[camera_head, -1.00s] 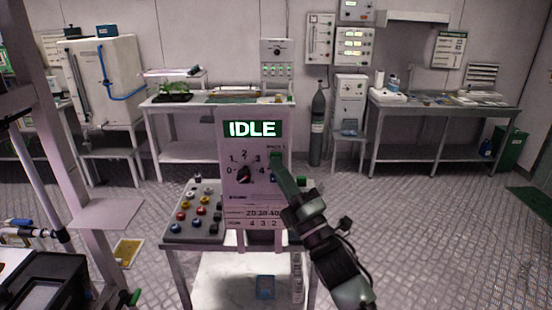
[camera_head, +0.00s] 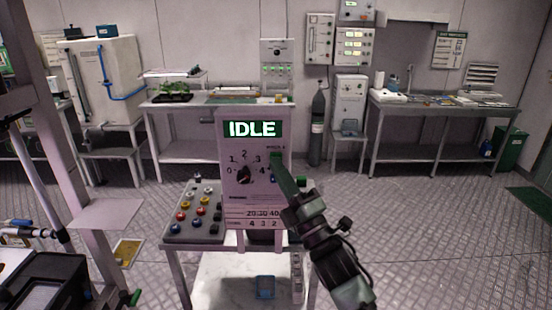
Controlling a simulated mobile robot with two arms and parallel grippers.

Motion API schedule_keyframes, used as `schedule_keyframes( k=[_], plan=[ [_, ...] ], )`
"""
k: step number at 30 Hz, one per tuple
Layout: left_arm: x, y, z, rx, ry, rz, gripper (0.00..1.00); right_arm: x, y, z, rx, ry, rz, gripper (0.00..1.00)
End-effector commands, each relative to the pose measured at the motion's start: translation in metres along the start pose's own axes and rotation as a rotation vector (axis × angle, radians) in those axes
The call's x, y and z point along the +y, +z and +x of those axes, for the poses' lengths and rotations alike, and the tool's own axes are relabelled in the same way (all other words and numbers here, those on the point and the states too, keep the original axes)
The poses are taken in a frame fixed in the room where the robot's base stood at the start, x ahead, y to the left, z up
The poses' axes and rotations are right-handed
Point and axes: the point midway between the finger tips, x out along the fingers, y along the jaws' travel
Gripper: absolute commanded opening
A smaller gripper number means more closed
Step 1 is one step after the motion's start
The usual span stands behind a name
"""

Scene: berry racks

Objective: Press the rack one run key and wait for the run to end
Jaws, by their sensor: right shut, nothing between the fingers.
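The upright control panel (camera_head: 236,190) stands on a small table in the middle of the view. Its lit screen (camera_head: 252,129) reads IDLE in white letters on green. Below is a dial (camera_head: 243,174) with numbers around it. My right gripper (camera_head: 276,158) is shut and empty, its tip at the panel's right side, just under a small label. Whether the tip touches the panel or a key, I cannot tell. The tip hides what lies behind it, and the run key cannot be made out. A small blue spot shows beside the finger. My left gripper is not in view.
A sloped box of coloured buttons (camera_head: 196,212) sits left of the panel on the small table (camera_head: 179,270). Behind stand a bench with a plant tray (camera_head: 174,98), a gas cylinder (camera_head: 317,130) and a right-hand bench (camera_head: 440,107). The floor at right is clear.

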Motion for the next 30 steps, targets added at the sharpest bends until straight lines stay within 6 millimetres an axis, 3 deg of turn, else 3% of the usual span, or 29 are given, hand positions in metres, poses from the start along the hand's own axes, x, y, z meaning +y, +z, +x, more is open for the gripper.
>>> schedule_keyframes(
  k=[30],
  plan=[
    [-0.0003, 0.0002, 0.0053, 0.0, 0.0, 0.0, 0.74, -0.0039, 0.0044, 0.0061, 0.0, 0.0, 0.0, 0.0]
  ],
)
